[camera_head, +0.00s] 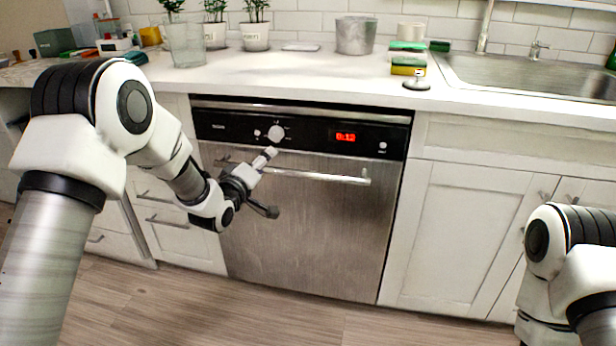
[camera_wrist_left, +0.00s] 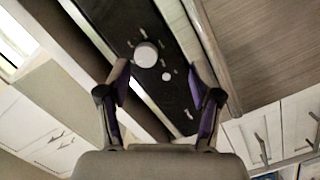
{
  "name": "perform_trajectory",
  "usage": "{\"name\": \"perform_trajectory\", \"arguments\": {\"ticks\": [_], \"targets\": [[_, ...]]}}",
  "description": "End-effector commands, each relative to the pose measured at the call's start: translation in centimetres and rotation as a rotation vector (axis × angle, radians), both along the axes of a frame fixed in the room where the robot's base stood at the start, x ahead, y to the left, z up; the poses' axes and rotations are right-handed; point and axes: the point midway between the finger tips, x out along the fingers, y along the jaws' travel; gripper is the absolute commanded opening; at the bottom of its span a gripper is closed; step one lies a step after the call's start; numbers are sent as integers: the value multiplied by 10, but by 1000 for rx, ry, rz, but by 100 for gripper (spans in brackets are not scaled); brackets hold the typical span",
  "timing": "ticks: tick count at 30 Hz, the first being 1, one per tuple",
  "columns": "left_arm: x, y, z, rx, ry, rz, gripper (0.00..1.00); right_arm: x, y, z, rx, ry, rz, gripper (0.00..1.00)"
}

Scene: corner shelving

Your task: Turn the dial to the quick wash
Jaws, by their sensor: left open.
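The dial (camera_head: 276,133) is a round white knob on the black control panel (camera_head: 310,133) of the dishwasher-like appliance (camera_head: 310,230). My left gripper (camera_head: 270,182) is open and empty in front of the appliance, just below the dial. One finger points up close under the dial; the other is lower. In the left wrist view the dial (camera_wrist_left: 146,54) appears beyond and between the spread fingers of my left gripper (camera_wrist_left: 158,82), nearer the left finger. I cannot tell whether a finger touches it. The marks around the dial are too small to read. My right gripper is out of view.
A horizontal door handle (camera_head: 318,176) runs just below the panel, close to my left gripper. A red display (camera_head: 345,137) is lit on the panel. The countertop (camera_head: 290,75) above holds pots, a glass vase (camera_head: 186,45) and sponges (camera_head: 408,66). Floor in front is clear.

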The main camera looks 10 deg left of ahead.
Motion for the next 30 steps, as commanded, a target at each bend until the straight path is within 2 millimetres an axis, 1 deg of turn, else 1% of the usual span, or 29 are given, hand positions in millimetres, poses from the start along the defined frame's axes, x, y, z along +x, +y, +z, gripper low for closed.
{"name": "perform_trajectory", "arguments": {"ticks": [1,3,5,8,15,18,21,27,29,30], "targets": [[3,3,8,-2,-42,4,65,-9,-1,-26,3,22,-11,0],[3,3,24,-3,-69,5,65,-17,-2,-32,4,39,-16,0],[6,3,32,-2,-80,5,65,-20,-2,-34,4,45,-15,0],[16,1,34,0,-81,5,65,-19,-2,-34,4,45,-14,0],[61,-6,32,1,-79,5,65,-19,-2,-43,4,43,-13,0],[74,-9,33,0,-78,5,65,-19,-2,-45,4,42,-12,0],[79,-9,33,0,-76,5,65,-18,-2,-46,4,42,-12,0],[80,-9,34,0,-75,5,65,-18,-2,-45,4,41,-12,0],[80,-9,33,0,-75,5,44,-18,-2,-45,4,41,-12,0],[80,-9,33,0,-75,5,30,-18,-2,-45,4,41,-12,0]]}}
